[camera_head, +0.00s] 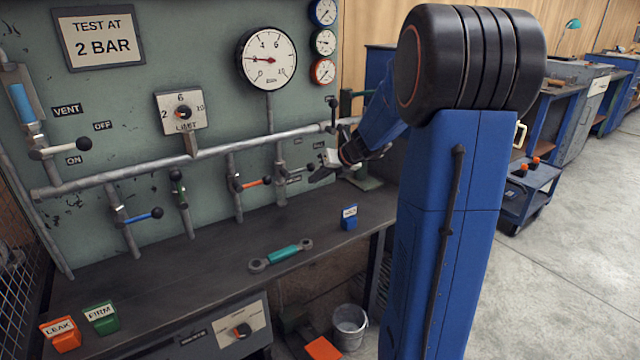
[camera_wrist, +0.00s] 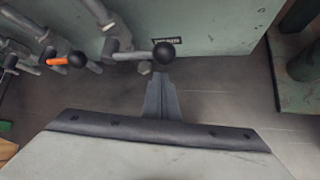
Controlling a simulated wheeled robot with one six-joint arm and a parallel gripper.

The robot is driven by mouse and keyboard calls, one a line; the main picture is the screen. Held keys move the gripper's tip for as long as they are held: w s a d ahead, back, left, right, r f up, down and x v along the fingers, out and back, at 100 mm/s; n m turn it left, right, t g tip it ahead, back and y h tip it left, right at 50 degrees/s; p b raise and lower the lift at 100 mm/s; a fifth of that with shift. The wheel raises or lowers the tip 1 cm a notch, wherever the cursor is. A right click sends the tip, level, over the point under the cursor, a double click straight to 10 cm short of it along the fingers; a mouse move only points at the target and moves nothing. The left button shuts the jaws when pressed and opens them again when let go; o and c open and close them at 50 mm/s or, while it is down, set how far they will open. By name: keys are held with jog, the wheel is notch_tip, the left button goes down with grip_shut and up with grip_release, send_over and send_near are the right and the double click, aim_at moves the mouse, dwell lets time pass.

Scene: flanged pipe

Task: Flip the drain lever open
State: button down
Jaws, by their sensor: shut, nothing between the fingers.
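A grey lever with a black ball knob (camera_wrist: 165,53) lies roughly level in the wrist view. It turns on a valve at the foot of a branch pipe (camera_head: 279,160) near the panel's right side. A small label sits behind the knob, too small to read, so I cannot confirm it is the drain lever. My gripper (camera_head: 318,174) is at the right end of the panel in the head view. In the wrist view its shut fingers (camera_wrist: 161,90) point at the knob and end just below it in the picture. I cannot tell whether they touch.
An orange-handled lever (camera_head: 255,183) is to the left; it also shows in the wrist view (camera_wrist: 60,61). A teal wrench (camera_head: 284,254) and a blue block (camera_head: 349,218) lie on the dark bench (camera_head: 215,250).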

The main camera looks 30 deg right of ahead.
jog(key=shift+w+d+r, duration=0.2)
jog(key=shift+w+r, duration=0.1)
jog(key=shift+r, duration=0.25)
